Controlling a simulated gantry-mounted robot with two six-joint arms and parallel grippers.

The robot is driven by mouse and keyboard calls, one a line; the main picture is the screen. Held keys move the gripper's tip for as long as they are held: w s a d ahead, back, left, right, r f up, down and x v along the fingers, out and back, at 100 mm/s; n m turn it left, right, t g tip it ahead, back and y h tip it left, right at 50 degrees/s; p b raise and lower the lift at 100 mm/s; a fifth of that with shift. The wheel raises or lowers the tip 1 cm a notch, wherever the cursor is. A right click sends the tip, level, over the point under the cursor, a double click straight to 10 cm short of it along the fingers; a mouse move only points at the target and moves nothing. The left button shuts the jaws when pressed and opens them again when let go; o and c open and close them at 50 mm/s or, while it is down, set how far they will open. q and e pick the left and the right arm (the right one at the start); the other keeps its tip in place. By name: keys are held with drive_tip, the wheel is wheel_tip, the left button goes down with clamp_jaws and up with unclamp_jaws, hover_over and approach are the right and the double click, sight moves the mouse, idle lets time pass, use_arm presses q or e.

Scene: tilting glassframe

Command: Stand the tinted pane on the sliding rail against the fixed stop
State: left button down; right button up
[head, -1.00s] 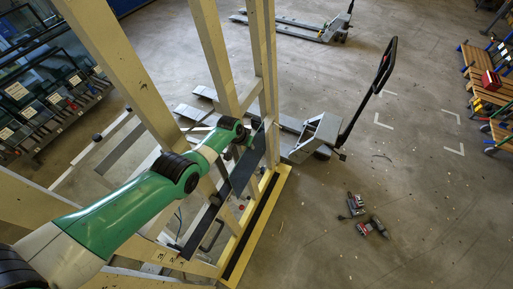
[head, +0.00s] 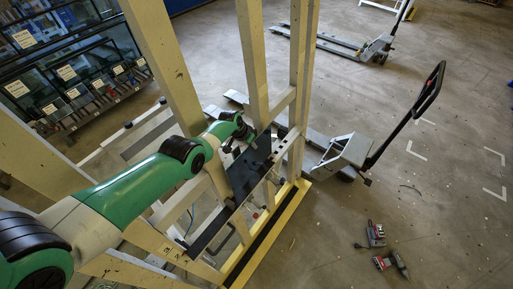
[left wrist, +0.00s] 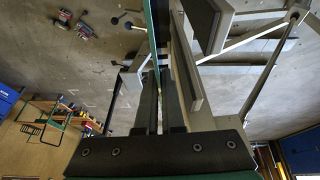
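The tinted pane (head: 249,168) is a dark flat panel among the cream posts of the frame in the head view. My left gripper (head: 238,138) is at the pane's upper left edge, partly hidden by its own wrist. In the left wrist view the two dark fingers (left wrist: 160,108) are close together, and the pane (left wrist: 157,35) shows nearly edge-on between them, with thin green edges. A dark bar, apparently the sliding rail (head: 208,233), runs down-left from below the pane. Whether the pane touches it is hard to tell. I cannot make out the fixed stop. My right gripper is out of view.
Cream posts (head: 252,60) stand close around my left arm. A yellow-edged base (head: 268,240) lies along the frame's foot. A pallet truck (head: 345,150) stands just behind, and power tools (head: 385,262) lie on the floor. The floor at right is mostly clear.

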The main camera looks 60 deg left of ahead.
use_arm(q)
drive_tip(key=shift+s+f+b, duration=0.2)
drive_tip(key=shift+f+b, duration=0.85)
drive_tip(key=shift+f, duration=0.4)
drive_tip(key=shift+s+f+b, duration=0.2)
drive_tip(key=shift+f+b, duration=0.8)
drive_tip(key=shift+f, duration=0.45)
drive_tip(key=shift+f+b, duration=0.4)
drive_tip(key=shift+b, duration=0.05)
drive_tip(key=c, duration=1.1)
unclamp_jaws()
drive_tip(key=shift+o, duration=0.7)
drive_tip(key=shift+s, duration=0.1)
wheel_tip(320, 180, up, 10)
drive_tip(key=p, duration=1)
hover_over(251, 154)
drive_tip(key=a, duration=0.2)
drive_tip(key=shift+a, duration=0.15)
